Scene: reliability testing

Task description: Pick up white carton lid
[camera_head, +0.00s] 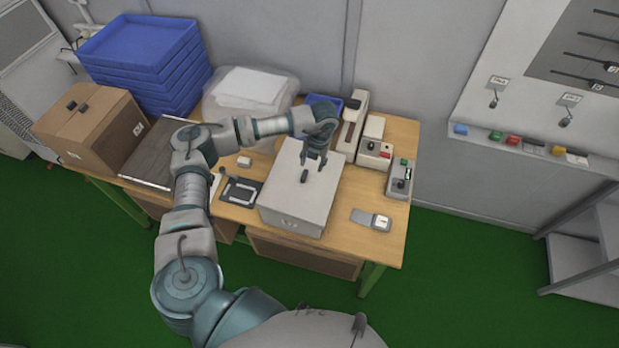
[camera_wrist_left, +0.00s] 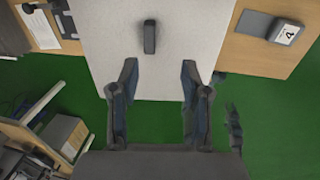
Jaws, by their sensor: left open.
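The white carton (camera_head: 297,205) stands on the wooden table, with its flat light lid (camera_head: 312,187) on top. A small dark handle (camera_head: 304,176) sticks up from the lid. In the left wrist view the lid (camera_wrist_left: 190,45) fills the upper middle, with the dark handle (camera_wrist_left: 149,37) upright in the picture beyond the fingers. My left gripper (camera_head: 313,165) is above the lid, close to the handle. In the wrist view its two fingers (camera_wrist_left: 156,80) are apart with nothing between them.
A black tray (camera_head: 240,191), a brown cardboard box (camera_head: 95,130) and stacked blue trays (camera_head: 145,60) are to the left.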

